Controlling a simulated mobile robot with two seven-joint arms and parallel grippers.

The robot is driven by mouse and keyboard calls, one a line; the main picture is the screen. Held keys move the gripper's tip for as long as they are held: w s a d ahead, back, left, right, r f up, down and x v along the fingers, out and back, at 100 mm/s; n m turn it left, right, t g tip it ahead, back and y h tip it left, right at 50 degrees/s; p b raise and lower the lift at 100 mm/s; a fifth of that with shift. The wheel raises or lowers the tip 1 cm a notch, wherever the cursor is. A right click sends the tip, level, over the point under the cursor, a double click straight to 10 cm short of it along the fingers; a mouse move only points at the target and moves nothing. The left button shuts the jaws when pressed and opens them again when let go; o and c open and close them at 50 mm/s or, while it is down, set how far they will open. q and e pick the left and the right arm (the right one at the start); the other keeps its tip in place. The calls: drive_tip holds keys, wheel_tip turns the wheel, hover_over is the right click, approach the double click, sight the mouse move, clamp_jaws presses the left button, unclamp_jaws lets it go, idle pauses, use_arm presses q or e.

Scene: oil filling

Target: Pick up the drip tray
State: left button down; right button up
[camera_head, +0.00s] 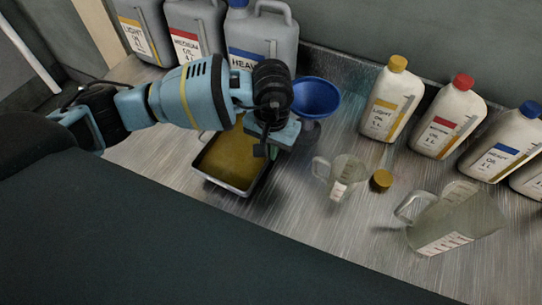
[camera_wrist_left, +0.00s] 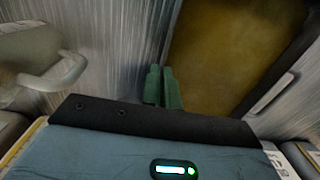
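In the left wrist view the oil-filled tray (camera_wrist_left: 215,45) fills the upper right. My left gripper (camera_head: 263,151) points down at the tray's far right part and hides some of its rim. Its green fingers (camera_wrist_left: 162,88) are close together at the tray's edge and appear shut on the rim. My right gripper is not in view.
A blue funnel (camera_head: 315,97) stands just right of my left gripper. Large grey oil cans (camera_head: 262,38) stand behind. A small measuring cup (camera_head: 341,178), a yellow cap (camera_head: 381,180) and a larger clear jug (camera_head: 455,218) are to the right. White oil bottles (camera_head: 391,100) line the back right.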

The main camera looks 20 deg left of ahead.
use_arm(q)
drive_tip(key=shift+f, duration=1.7)
drive_tip(key=shift+f, duration=0.15)
drive_tip(key=c, duration=1.7)
unclamp_jaws()
wheel_tip(320, 180, up, 12)
drive_tip(key=shift+d+r, duration=0.1)
drive_tip(key=shift+o, duration=0.6)
